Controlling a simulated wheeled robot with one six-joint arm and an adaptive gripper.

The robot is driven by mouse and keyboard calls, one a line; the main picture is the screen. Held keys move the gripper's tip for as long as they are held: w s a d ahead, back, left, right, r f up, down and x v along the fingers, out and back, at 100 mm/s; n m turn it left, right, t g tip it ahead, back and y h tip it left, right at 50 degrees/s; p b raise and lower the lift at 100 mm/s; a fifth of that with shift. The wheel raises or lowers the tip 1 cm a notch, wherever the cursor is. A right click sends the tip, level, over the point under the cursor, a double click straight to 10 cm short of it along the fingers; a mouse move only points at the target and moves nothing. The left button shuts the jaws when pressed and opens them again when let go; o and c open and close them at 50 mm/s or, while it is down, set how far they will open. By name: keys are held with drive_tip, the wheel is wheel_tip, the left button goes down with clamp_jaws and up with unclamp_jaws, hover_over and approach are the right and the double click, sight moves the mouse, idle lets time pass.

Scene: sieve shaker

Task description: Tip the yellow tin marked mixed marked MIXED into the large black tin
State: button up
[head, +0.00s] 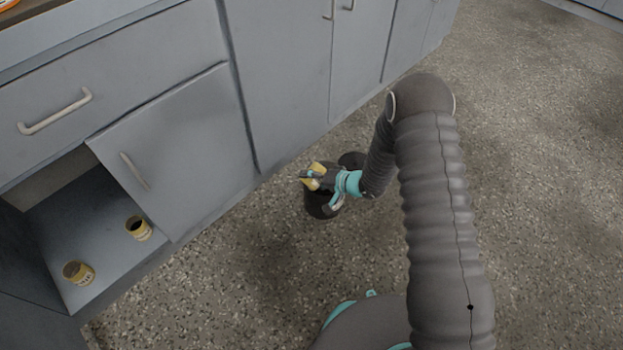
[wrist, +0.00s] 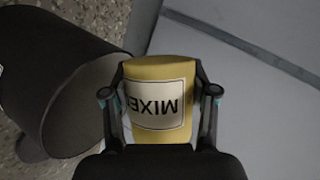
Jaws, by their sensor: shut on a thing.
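My gripper (wrist: 162,100) is shut on the yellow tin (wrist: 160,72), with one finger on each side. The tin's white label reads MIXED upside down in the wrist view. In the head view my gripper (head: 322,177) holds the yellow tin (head: 317,169) over or close by the large black tin (head: 320,206), which stands on the floor. The large black tin (wrist: 50,70) fills the left of the wrist view, beside the yellow tin. My gripper partly covers the black tin in the head view. The yellow tin's contents are hidden.
Two more yellow tins (head: 138,228) (head: 79,273) stand in the open lower cupboard (head: 105,225) at left. Grey cabinets (head: 285,75) run along the back. The speckled floor at right (head: 550,150) is clear.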

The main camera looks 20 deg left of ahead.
drive_tip(key=f+n+t+b, duration=0.1)
drive_tip(key=b, duration=0.2)
drive_tip(key=shift+w+n+t+h, duration=0.1)
drive_tip(key=shift+n+t+h, duration=0.2)
drive_tip(key=shift+t+h, duration=0.1)
drive_tip(key=shift+n+t+b, duration=0.3)
drive_tip(key=shift+t+b, duration=0.1)
drive_tip(key=shift+b, duration=0.35)
drive_tip(key=shift+r, duration=0.1)
drive_tip(key=shift+w, duration=0.1)
